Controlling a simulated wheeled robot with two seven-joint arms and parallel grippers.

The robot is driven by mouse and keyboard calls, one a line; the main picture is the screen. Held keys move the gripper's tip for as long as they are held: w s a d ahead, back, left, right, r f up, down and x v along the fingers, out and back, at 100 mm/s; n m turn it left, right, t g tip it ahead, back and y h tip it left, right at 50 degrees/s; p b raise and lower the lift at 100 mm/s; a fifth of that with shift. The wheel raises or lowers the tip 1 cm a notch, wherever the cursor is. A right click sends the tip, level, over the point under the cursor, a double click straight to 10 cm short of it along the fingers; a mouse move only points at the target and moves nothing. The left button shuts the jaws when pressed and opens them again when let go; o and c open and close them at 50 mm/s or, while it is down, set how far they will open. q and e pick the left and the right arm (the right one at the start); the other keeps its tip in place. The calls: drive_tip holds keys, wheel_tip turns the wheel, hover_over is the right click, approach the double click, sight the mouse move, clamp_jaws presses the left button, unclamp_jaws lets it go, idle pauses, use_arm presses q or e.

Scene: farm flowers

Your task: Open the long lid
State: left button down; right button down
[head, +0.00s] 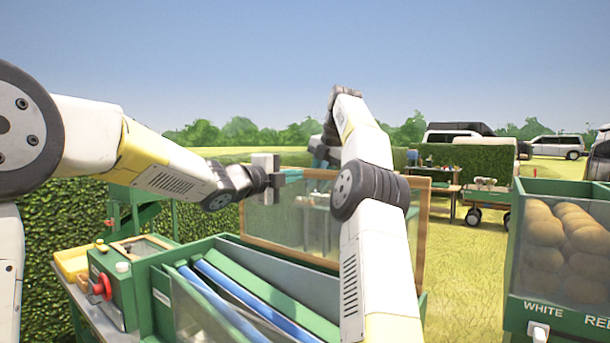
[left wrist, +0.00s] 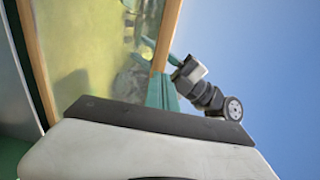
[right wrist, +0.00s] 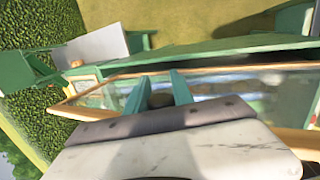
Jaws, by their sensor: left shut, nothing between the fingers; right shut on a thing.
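The long lid (head: 290,222) is a clear pane in a wooden frame. It stands roughly upright along the far side of the long green box (head: 265,262). Its frame also shows in the left wrist view (left wrist: 38,62) and the right wrist view (right wrist: 108,77). My left gripper (head: 292,175) is shut and empty by the lid's upper edge; its teal fingers show in the left wrist view (left wrist: 162,92). My right gripper (right wrist: 158,92) is shut on the lid's frame, its fingers at the edge. In the head view my right arm hides part of the lid.
Blue and green long pieces lie in the open box. A green unit with a red knob (head: 102,287) and a yellow tray (head: 75,262) stand at the left. A crate of potatoes (head: 560,270) stands at the right. A hedge (head: 60,220) lies behind on the left.

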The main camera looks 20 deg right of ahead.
sight(312, 172)
use_arm(q)
drive_tip(key=x, duration=0.4)
drive_tip(key=shift+w+d, duration=0.25)
drive_tip(key=shift+d, duration=0.1)
use_arm(e)
drive_tip(key=shift+d+f, duration=0.15)
drive_tip(key=shift+f, duration=0.25)
use_arm(q)
drive_tip(key=shift+x, duration=0.85)
use_arm(e)
drive_tip(key=shift+r, duration=0.15)
drive_tip(key=c, duration=1.1)
unclamp_jaws()
drive_tip(key=shift+r, duration=0.1)
use_arm(q)
drive_tip(key=shift+r, duration=0.1)
use_arm(e)
drive_tip(key=shift+s+r, duration=0.1)
drive_tip(key=shift+r, duration=0.2)
